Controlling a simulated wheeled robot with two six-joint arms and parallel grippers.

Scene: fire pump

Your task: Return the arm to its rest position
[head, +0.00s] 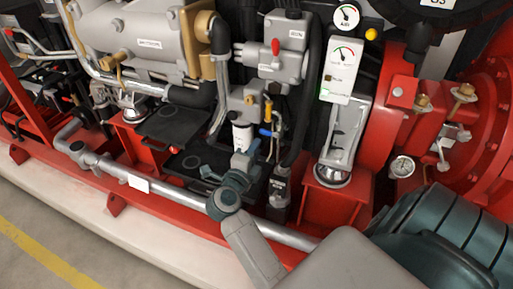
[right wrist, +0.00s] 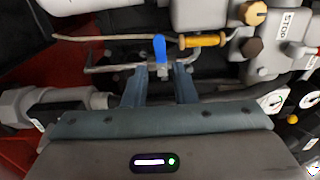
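My right arm reaches in from the lower right of the head view over the red base rail. Its gripper (head: 249,156) is in front of the engine, close to a small blue-handled valve (head: 265,132). In the right wrist view the two fingers of the gripper (right wrist: 160,78) stand apart with nothing held between them. The blue handle (right wrist: 160,47) stands upright just beyond the fingertips, in line with the gap. I cannot tell how far off it is. My left gripper is not in view.
A yellow-sleeved lever (right wrist: 203,40) and metal pipes lie close beyond the fingers. A white filter (head: 242,137), a gauge panel (head: 341,70) and a red base rail (head: 165,207) surround the arm. Open floor (head: 40,255) is at the lower left.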

